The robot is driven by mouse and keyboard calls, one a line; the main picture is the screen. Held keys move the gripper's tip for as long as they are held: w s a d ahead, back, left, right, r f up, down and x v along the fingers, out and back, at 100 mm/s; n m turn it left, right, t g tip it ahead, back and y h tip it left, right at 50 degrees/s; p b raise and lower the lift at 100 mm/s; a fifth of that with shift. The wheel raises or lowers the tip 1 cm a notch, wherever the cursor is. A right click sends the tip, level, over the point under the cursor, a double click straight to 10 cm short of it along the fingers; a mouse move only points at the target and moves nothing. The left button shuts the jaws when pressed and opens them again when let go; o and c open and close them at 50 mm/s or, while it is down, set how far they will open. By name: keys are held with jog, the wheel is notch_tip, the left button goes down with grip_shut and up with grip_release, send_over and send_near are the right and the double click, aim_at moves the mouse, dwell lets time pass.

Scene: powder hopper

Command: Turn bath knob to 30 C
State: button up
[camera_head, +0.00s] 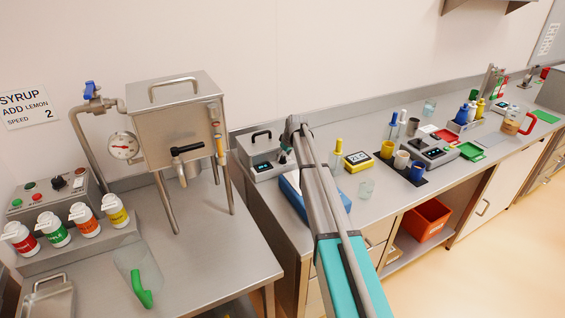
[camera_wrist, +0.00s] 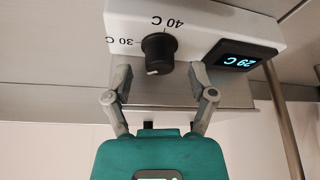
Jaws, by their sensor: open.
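The bath (camera_head: 256,148) is a grey box with a black handle on top, near the left end of the long counter. Its black round knob (camera_wrist: 157,53) shows in the wrist view, where the picture is upside down. The knob's white mark points down in the picture, away from the 40 C label (camera_wrist: 168,22); the 30 C label (camera_wrist: 122,41) is at the left. The display (camera_wrist: 243,59) reads 29 C. My gripper (camera_wrist: 159,76) is open, its fingers on either side of the knob; contact cannot be told. In the head view, my gripper (camera_head: 291,136) partly hides the bath's front.
The steel hopper (camera_head: 178,125) stands on the left bench.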

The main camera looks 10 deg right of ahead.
jog(key=shift+b+x, duration=0.5)
jog(key=shift+x, duration=0.25)
grip_shut()
